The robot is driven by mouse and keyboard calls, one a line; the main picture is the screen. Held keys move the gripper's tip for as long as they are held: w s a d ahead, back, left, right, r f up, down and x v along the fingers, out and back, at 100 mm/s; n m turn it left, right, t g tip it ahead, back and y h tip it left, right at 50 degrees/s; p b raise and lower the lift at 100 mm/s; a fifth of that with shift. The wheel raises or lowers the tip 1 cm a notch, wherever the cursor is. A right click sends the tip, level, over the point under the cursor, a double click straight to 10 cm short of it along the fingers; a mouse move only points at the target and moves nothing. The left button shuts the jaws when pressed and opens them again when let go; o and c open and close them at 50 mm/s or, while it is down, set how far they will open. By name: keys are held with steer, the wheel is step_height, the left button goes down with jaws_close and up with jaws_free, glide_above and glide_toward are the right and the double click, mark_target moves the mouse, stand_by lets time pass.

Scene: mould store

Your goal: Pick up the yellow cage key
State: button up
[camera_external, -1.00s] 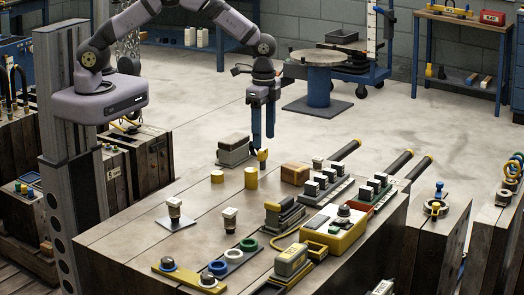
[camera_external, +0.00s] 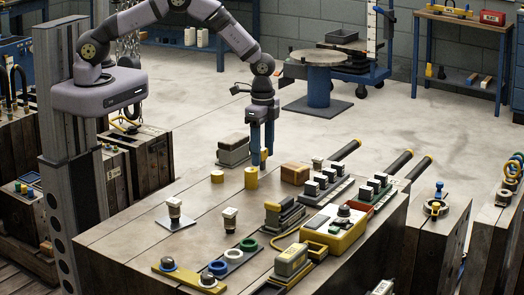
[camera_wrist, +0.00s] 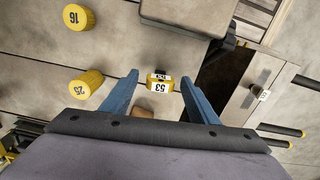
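A small yellow piece with a white tag marked 53 shows in the wrist view (camera_wrist: 160,82); it looks like the cage key, though its full shape is unclear. In the external view a bit of its yellow (camera_external: 264,157) shows at the fingertips, partly hidden by the fingers. My gripper (camera_external: 263,151) points down over the far part of the wooden bench. Its two blue fingers are apart in the wrist view (camera_wrist: 160,77), one on each side of the yellow piece, with gaps visible and no contact seen.
Two yellow cylinders (camera_external: 217,177) (camera_external: 251,178) stand close by on the bench (camera_external: 150,221). A grey box (camera_external: 233,151) is just left of the gripper and a brown block (camera_external: 295,174) to its right.

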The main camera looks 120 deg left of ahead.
steer(key=c, duration=1)
steer(key=shift+r, duration=0.1)
